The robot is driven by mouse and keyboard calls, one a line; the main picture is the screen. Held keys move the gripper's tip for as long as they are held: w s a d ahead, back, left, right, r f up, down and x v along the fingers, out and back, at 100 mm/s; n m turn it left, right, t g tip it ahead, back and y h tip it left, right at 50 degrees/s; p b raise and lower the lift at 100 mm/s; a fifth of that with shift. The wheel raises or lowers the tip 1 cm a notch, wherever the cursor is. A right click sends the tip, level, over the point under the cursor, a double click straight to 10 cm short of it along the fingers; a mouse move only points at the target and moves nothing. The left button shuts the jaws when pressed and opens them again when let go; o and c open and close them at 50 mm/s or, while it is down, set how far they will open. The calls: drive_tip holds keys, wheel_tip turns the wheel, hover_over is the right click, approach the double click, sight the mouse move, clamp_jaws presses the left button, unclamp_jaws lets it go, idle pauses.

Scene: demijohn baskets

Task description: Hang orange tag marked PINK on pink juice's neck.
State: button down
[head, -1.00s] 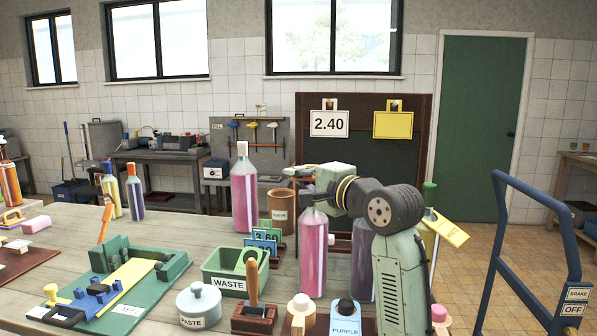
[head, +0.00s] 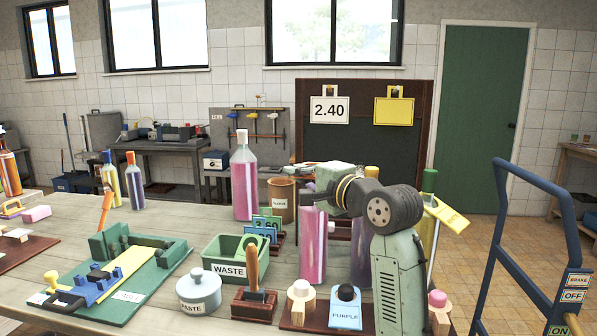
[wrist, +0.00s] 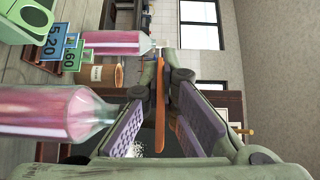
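My gripper (wrist: 160,75) is shut on a thin orange tag (wrist: 160,110), seen edge-on between the purple-padded fingers in the wrist view; its marking cannot be read. In the head view a near pink bottle (head: 313,248) stands upright under my gripper, its top hidden by the arm. The wrist view shows it lying sideways (wrist: 45,113), its neck beside the left finger and partly covered. A second pink bottle (head: 245,188) with a white cap stands farther back, also in the wrist view (wrist: 110,42). The tag is apart from both necks, as far as I see.
A purple bottle (head: 362,252) and a yellow, green-capped bottle (head: 428,215) stand close to my arm. Price cards (head: 264,232), a brown pot (head: 281,198), a green WASTE bin (head: 236,271) and a PURPLE tag (head: 345,314) surround the near bottle. A blue handle frame (head: 535,180) stands right.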

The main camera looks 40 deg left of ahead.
drive_tip(key=shift+f+b, duration=0.6)
drive_tip(key=shift+f, duration=0.85)
drive_tip(key=c, duration=2.4)
unclamp_jaws()
drive_tip(key=c, duration=1.7)
unclamp_jaws()
drive_tip(key=v, duration=1.2)
